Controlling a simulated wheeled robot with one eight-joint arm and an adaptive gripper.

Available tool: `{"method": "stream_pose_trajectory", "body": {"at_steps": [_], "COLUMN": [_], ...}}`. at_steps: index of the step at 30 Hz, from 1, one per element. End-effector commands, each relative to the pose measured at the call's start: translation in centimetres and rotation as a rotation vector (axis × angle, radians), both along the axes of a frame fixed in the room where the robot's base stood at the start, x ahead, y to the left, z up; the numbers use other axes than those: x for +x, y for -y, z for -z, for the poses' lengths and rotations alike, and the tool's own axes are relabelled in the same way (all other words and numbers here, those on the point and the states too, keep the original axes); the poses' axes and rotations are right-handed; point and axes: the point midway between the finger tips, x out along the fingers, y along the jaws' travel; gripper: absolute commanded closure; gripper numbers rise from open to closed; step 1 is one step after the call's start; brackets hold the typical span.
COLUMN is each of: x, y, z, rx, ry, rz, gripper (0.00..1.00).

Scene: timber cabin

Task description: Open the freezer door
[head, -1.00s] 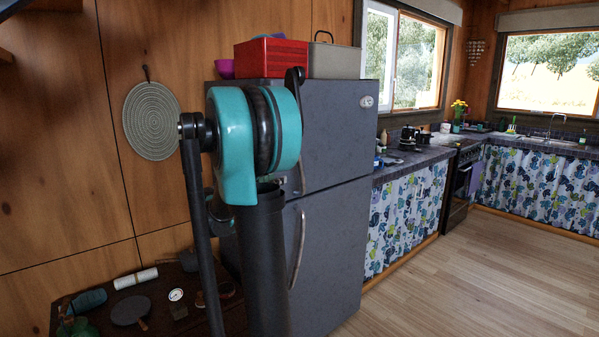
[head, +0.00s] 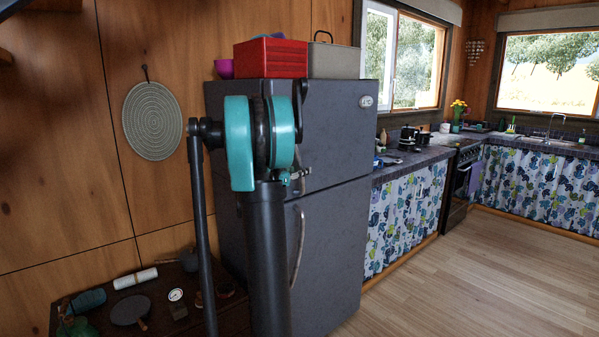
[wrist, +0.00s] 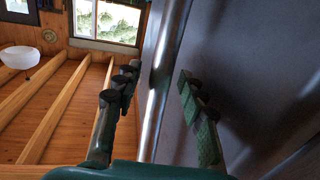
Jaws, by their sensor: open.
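The freezer door (head: 340,130) is the upper grey door of the refrigerator and is shut. Its handle is mostly hidden by my arm in the head view. In the wrist view, a long silver handle (wrist: 156,75) runs beside the grey door face (wrist: 240,60). My gripper (wrist: 158,92) is open, with one finger on each side of this bar; I cannot tell whether either finger touches it. In the head view, my gripper (head: 298,175) is small and partly hidden behind my arm, near the freezer door's lower left edge.
The lower refrigerator door (head: 335,250) is shut, with a curved handle (head: 298,245). A red box (head: 270,58) and a beige case (head: 333,61) stand on top. A low table (head: 185,285) with small items is at the left. Wooden floor (head: 470,275) is clear at the right.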

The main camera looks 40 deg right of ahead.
Motion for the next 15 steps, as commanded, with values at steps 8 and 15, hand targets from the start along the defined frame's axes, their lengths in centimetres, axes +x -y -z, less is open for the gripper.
{"method": "stream_pose_trajectory", "body": {"at_steps": [8,15], "x": [-0.01,-0.02], "y": [-0.03,-0.04], "z": [0.00,0.00], "rx": [0.000,0.000], "ry": [0.000,0.000], "rz": [0.000,0.000], "gripper": [0.71,1.00]}}
